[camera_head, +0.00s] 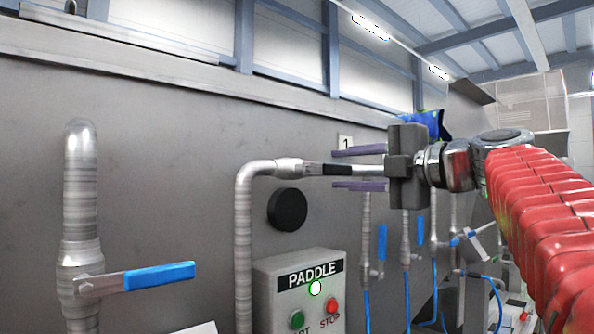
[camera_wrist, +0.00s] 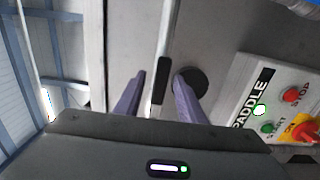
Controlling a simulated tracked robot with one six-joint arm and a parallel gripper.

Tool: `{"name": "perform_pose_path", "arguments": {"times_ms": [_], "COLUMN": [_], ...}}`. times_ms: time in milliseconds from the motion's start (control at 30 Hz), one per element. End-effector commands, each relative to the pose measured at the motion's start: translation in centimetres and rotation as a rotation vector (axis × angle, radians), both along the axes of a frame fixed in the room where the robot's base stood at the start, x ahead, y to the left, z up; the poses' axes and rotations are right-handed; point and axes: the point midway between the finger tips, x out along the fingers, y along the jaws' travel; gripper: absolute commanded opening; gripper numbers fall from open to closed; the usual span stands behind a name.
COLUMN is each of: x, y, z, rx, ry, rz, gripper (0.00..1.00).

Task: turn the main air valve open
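A valve lever (camera_head: 337,169) with a black grip section sits at the end of the bent silver pipe (camera_head: 243,240), lying level and in line with the pipe's upper run. I cannot read a label naming it as the main air valve. My gripper (camera_head: 359,169) is open, its two purple fingers above and below the lever, with visible gaps. In the wrist view the lever (camera_wrist: 162,75) runs between the fingers, which touch neither side of it. A second valve with a blue lever (camera_head: 160,277) stands on a vertical pipe at the left.
A PADDLE control box (camera_head: 268,300) with green and red buttons is below the lever. A round black knob (camera_head: 288,209) is on the grey panel. Several blue-handled valves (camera_head: 382,243) with blue hoses stand to the right.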

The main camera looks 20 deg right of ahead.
Motion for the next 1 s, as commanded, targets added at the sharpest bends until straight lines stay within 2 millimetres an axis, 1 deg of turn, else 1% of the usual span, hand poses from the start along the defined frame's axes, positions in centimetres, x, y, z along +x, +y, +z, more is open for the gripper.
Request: {"name": "perform_pose_path", "arguments": {"times_ms": [233,367,567,1000], "x": [0.0,-0.5,-2.2,-6.7], "y": [-0.1,-0.4,-1.2,-3.4], "z": [0.0,0.0,0.0,0.0], "rx": [0.001,0.001,0.001,0.001], "ry": [0.0,-0.001,-0.001,0.0], "rz": [-0.001,-0.004,-0.004,-0.003], "gripper": [0.36,0.36,0.36,0.36]}}
